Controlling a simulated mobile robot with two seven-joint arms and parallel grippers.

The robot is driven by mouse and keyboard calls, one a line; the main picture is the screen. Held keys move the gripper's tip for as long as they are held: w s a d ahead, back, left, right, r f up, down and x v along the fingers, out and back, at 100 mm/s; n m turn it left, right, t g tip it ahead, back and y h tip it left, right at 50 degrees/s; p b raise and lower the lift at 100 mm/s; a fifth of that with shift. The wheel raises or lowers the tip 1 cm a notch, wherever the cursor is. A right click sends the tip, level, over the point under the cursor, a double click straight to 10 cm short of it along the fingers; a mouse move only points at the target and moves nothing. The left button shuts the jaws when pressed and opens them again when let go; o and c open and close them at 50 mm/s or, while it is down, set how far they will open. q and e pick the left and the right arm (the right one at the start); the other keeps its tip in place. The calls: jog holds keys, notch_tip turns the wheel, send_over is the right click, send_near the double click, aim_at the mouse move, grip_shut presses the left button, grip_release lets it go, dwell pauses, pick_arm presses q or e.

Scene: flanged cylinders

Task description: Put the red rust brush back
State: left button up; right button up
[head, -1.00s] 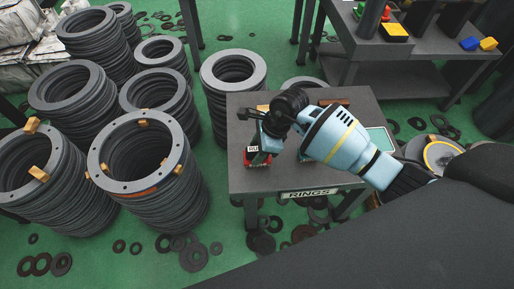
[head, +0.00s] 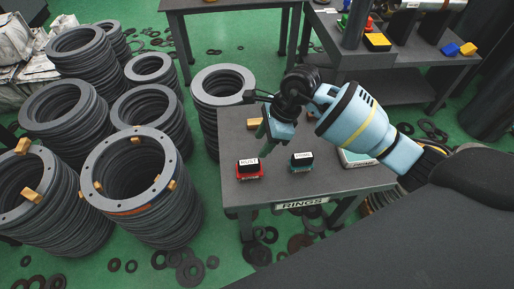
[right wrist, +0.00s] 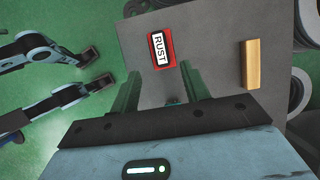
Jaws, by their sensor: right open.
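The red rust brush (head: 249,170) stands on the grey table (head: 240,203) near its front left corner, its black top bearing a white RUST label. It also shows in the right wrist view (right wrist: 161,48), just beyond my fingertips. My right gripper (head: 273,134) is above the table, behind and to the right of the brush, apart from it. Its green fingers are spread and empty in the right wrist view (right wrist: 160,80). My left gripper is not seen in the head view.
A teal brush (head: 301,161) stands to the right of the red one. A yellowish block (head: 255,123) lies farther back, and a pale tray (head: 356,158) lies at right. A RINGS sign (head: 302,204) is on the front edge. Ring stacks (head: 140,165) stand at left.

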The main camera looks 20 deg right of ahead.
jog(key=shift+d+r, duration=0.2)
jog(key=shift+r, duration=0.4)
